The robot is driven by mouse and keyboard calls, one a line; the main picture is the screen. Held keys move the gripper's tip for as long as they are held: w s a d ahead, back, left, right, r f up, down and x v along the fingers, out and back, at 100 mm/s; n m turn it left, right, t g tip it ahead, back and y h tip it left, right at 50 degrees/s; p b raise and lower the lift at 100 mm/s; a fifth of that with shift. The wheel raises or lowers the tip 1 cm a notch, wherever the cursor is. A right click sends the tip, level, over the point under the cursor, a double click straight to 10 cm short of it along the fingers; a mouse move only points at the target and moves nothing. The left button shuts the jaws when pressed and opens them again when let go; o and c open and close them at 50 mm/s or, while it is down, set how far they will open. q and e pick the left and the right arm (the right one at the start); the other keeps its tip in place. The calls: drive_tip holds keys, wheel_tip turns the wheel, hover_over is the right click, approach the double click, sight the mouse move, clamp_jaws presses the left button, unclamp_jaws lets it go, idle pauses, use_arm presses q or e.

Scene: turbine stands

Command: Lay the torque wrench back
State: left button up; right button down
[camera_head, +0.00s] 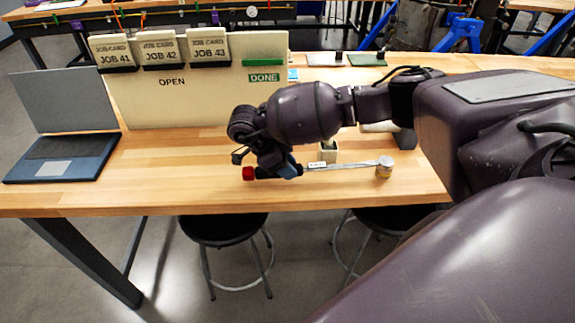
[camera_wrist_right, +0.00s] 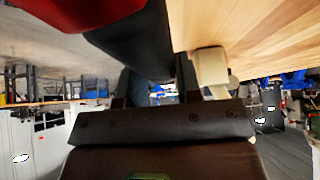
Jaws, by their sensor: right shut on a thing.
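The torque wrench (camera_head: 340,164) lies crosswise near the front of the wooden table, with a red knob at its left end and a round gold-coloured head at its right end. My right gripper (camera_head: 278,166) is shut on its dark and blue handle, close to the red end. I cannot tell whether the wrench touches the table or hangs just above it. In the right wrist view the wrench's dark handle (camera_wrist_right: 150,42) and red end fill the top, between my fingers. My left gripper is not in view.
The wooden table (camera_head: 180,185) has a clear front left part. A laptop (camera_head: 62,155) stands at the left. A job card board (camera_head: 190,100) stands behind my right arm. A small beige holder (camera_head: 328,152) is just behind the wrench. Stools (camera_head: 222,230) stand below the front edge.

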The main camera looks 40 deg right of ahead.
drive_tip(key=shift+f, duration=0.35)
idle(0.4)
drive_tip(key=c, duration=0.8)
unclamp_jaws()
drive_tip(key=shift+o, duration=1.2)
